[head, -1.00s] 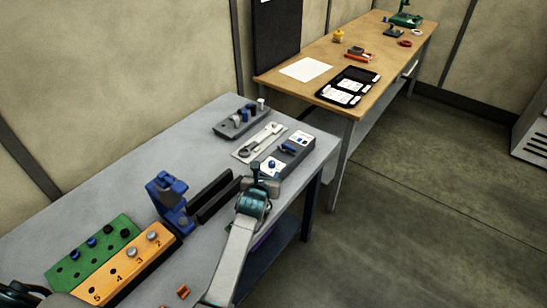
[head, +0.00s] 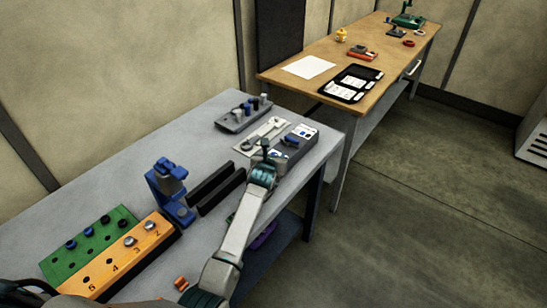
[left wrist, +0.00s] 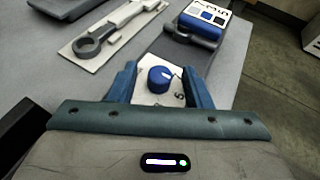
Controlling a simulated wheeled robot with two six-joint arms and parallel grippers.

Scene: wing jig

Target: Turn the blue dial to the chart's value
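The blue dial (left wrist: 160,78) sits on a white plate (left wrist: 150,98) with a dark numeral at its lower right. A white pointer mark is on the dial's top, at its right side. My left gripper (left wrist: 160,68) is open, with one blue finger on each side of the dial; gaps show between the fingers and the dial. In the head view my left gripper (head: 264,148) is over the near end of the grey dial box (head: 292,143) and mostly hides the dial. I cannot make out a readable chart value. My right gripper does not show.
A grey block with pegs (head: 243,113) and a wrench on a pale plate (head: 262,136) lie beside the dial box. A blue clamp (head: 170,185), black rails (head: 215,190), and green (head: 90,245) and orange (head: 140,250) boards stand nearer. A wooden table (head: 330,45) is behind.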

